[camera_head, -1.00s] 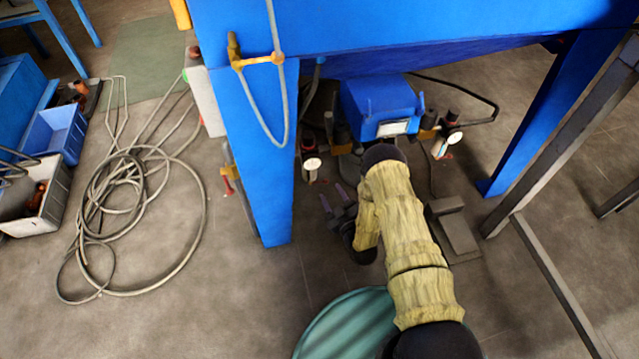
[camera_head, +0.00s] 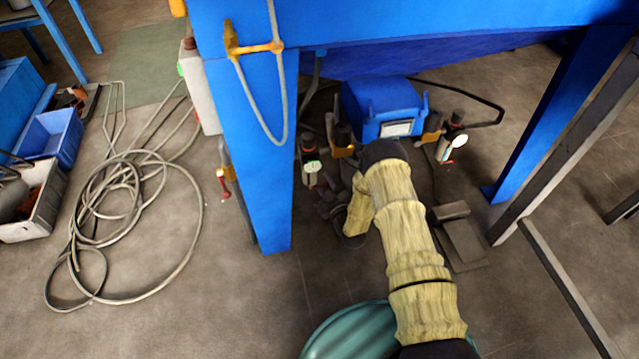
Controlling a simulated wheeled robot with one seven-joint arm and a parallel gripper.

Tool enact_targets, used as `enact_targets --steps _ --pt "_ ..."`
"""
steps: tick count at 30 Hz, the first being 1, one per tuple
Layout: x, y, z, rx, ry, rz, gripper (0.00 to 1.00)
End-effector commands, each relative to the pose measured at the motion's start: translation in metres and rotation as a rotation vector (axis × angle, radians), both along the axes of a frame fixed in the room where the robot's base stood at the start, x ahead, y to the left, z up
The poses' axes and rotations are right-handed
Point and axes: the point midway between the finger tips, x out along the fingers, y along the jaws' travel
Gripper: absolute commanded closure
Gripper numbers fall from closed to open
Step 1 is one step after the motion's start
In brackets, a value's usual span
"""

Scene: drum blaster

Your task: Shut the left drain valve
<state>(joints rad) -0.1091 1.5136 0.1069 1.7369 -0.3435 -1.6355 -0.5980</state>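Under the blue machine are two units with round white gauges, a left unit (camera_head: 311,166) and a right unit (camera_head: 450,146). I cannot make out a drain valve or its position on either. A small red-handled valve (camera_head: 222,182) sits on the left side of the machine's blue front leg. My gripper (camera_head: 328,190), at the end of my yellow-sleeved arm, is just below the left gauge unit. It is small and dark, and its fingers are hard to separate from the floor. I cannot tell whether it touches anything.
The blue leg (camera_head: 248,150) stands left of my gripper. A blue box (camera_head: 380,105) is behind my arm. A dark pedal (camera_head: 460,238) lies on the floor to the right. A grey hose (camera_head: 130,200) lies coiled at left. Open floor lies in front of the leg.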

Motion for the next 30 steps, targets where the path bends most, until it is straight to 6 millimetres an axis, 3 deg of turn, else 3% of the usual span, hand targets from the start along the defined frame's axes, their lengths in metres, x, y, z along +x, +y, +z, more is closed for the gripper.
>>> enact_targets --steps 27,28,30 --pt "-0.0023 0.0052 0.0081 -0.126 -0.041 0.012 0.99" --pt "-0.0024 0.0054 0.0082 -0.126 -0.041 0.012 0.75" --pt "-0.0024 0.0056 0.0084 -0.125 -0.042 0.012 0.61"
